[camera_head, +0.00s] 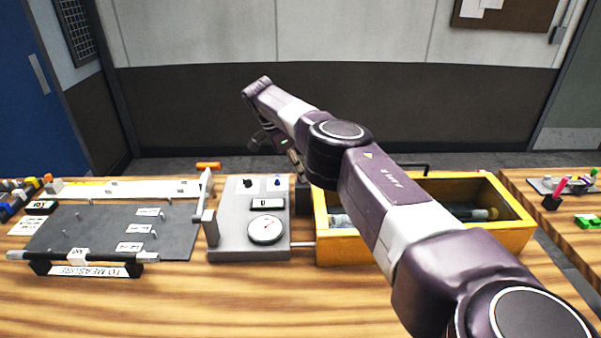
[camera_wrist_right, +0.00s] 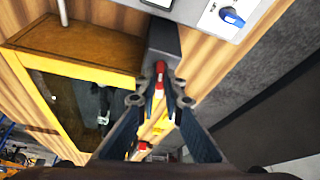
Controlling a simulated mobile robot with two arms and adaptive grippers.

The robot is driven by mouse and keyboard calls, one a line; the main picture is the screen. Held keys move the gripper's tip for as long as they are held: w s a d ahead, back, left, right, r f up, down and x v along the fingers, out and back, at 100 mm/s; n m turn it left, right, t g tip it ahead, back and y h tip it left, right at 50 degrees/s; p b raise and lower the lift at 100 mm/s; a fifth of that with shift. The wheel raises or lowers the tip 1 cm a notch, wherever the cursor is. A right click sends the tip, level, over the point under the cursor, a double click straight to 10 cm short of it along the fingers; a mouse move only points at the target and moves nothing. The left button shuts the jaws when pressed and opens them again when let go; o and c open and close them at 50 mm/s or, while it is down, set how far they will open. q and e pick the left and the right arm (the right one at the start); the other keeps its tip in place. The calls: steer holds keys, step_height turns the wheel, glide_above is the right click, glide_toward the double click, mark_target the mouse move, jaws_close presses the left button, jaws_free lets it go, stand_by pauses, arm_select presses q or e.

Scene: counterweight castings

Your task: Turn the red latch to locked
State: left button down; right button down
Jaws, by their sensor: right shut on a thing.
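The red latch (camera_wrist_right: 160,75), with a pale part on it, shows in the right wrist view at the end of a dark grey block (camera_wrist_right: 163,42). My right gripper (camera_wrist_right: 160,92) has its fingers closed around the latch. In the head view my right gripper (camera_head: 291,160) hangs down behind the instrument box, near the yellow crate's left end. The latch is hidden there by my arm. I cannot tell from these views which marked position the latch stands at. My left gripper is in neither view.
The yellow crate (camera_head: 350,252) holds dark items; its rim also shows in the wrist view (camera_wrist_right: 68,59). Left of it stands a grey instrument box (camera_head: 229,233) with a dial. A dark measuring board (camera_head: 95,228) lies farther left. Bare wooden tabletop (camera_head: 230,305) lies in front.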

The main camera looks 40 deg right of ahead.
stand_by(0.4)
steer(key=c, duration=2.3)
jaws_free()
step_height(320, 180, up, 10)
steer(key=shift+r, duration=0.1)
